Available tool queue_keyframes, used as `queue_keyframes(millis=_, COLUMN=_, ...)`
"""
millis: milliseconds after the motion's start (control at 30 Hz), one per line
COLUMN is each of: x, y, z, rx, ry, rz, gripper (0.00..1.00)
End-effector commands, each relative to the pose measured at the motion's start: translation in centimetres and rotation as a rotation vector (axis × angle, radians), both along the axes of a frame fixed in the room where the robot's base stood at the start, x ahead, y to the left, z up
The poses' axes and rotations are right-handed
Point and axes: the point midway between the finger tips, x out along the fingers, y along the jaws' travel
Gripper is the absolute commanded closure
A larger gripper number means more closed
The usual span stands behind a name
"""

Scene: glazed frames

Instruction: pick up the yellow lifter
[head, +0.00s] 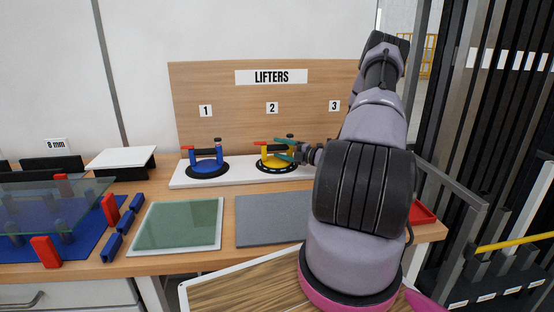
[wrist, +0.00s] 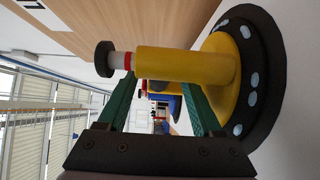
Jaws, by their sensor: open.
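The yellow lifter (head: 265,163) stands upright on a white strip under label 2, with a round black base. In the wrist view the yellow lifter (wrist: 185,65) fills the upper right, lying sideways in the picture, its black-rimmed base at the right and a red, white and black knob at the left. My gripper (head: 277,148) is open at the lifter's right side, one green finger above the other. In the wrist view my gripper (wrist: 160,85) reaches to the lifter, with the fingertips partly hidden behind its yellow post. I cannot tell whether they touch it.
A blue lifter (head: 206,167) stands on the same white strip (head: 236,172), left of the yellow one. The labelled wooden board (head: 235,110) rises behind. In front lie a green glass pane (head: 177,225) and a grey mat (head: 268,220). My arm hides the strip's right part.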

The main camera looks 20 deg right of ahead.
Motion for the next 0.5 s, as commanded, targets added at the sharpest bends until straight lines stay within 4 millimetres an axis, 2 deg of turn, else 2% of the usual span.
queue_keyframes(millis=100, x=1.11, y=0.73, z=-0.03, rx=-0.001, ry=0.0, rz=0.001, gripper=0.33)
queue_keyframes(millis=367, x=1.41, y=0.91, z=-0.02, rx=-0.001, ry=0.001, rz=-0.001, gripper=0.33)
queue_keyframes(millis=400, x=1.41, y=0.91, z=-0.02, rx=-0.001, ry=0.001, rz=-0.001, gripper=0.41)
queue_keyframes(millis=467, x=1.41, y=0.9, z=-0.01, rx=-0.001, ry=0.001, rz=0.0, gripper=0.64)
queue_keyframes(millis=500, x=1.41, y=0.9, z=-0.01, rx=-0.001, ry=0.001, rz=0.0, gripper=0.79)
